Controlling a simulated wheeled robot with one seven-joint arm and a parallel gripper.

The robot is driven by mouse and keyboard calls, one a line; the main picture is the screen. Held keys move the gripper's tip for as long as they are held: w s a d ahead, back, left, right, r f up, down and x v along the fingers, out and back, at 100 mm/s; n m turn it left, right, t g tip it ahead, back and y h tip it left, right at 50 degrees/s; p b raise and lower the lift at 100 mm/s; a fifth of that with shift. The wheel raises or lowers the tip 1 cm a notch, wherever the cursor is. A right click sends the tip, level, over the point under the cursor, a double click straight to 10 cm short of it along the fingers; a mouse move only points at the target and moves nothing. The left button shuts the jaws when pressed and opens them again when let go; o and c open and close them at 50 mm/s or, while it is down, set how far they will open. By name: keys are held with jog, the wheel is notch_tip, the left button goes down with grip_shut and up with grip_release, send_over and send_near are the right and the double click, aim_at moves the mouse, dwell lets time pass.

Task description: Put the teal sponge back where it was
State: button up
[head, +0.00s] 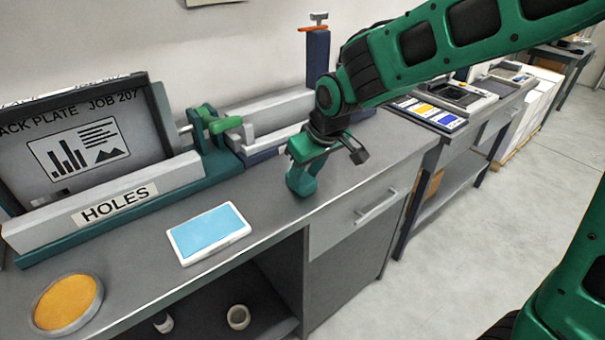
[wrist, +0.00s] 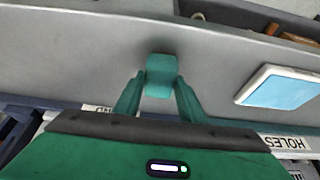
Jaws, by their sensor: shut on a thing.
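My gripper (wrist: 159,90) points down over the grey worktop and is shut on the teal sponge (wrist: 160,70). In the wrist view the sponge sits between the two green fingers, with its far part sticking out past the tips. In the head view my gripper (head: 301,182) is near the bench's front edge, above the drawer. There the sponge cannot be told apart from the green fingers. I cannot tell whether the sponge touches the worktop.
A white-rimmed tray with a blue face (head: 208,233) lies left of my gripper. A round orange dish (head: 67,304) is farther left. The worktop around my gripper is clear.

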jog(key=o, duration=1.1)
jog(key=v, duration=1.2)
jog(key=shift+r, duration=0.1)
jog(key=s+d+f+m+h, duration=0.2)
jog(key=d+m, duration=0.2)
jog(key=d, duration=1)
jog(key=s+d+f+m+g, duration=0.2)
jog(key=s+d+f+m, duration=0.1)
jog(key=s+d, duration=0.7)
jog(key=s+d+f+m+g, duration=0.2)
jog(key=s+d+f+m, duration=0.2)
jog(key=s+d, duration=0.6)
jog(key=shift+s+m, duration=0.95)
jog(key=shift+m, duration=0.15)
